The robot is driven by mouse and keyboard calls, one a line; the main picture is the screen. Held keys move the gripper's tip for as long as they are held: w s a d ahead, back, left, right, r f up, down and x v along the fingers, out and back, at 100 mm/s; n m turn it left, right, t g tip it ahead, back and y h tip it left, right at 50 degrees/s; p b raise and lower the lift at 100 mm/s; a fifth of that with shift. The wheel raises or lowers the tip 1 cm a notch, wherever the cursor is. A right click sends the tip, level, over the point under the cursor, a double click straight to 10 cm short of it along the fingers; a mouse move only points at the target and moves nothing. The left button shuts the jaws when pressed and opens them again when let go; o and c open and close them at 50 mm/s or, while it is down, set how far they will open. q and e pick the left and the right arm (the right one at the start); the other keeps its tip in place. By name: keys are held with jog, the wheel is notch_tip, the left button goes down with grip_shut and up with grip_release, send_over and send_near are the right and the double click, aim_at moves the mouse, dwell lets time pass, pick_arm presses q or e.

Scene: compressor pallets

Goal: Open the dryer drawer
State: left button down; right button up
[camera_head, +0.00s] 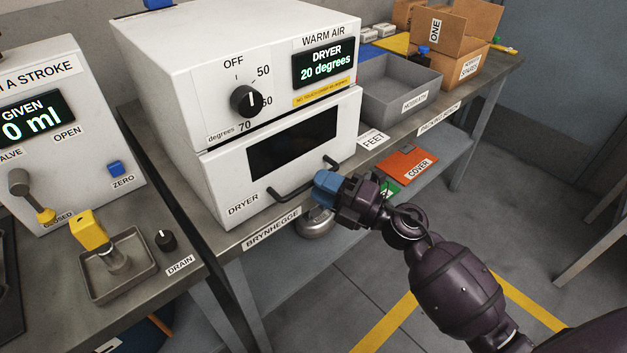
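The white dryer (228,125) stands on the grey bench at left centre. Its display reads 20 degrees. The drawer front (228,188), with a dark window and the label DRYER, looks flush with the body. A dark bar handle (290,192) runs low across the drawer front. My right gripper (322,186), with blue fingertips, is at the handle and covers its middle. Whether it touches or grips the handle is hidden, and the finger gap does not show. My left gripper is not in view.
A measuring machine (35,120) and a small tray (118,275) with a yellow-handled tap stand on the left. A grey bin (398,92) and cardboard boxes (462,40) stand behind on the right. An orange COVER folder (407,165) lies on the lower shelf. Floor is clear in front.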

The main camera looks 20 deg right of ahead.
jog(key=shift+x, duration=1.2)
grip_shut()
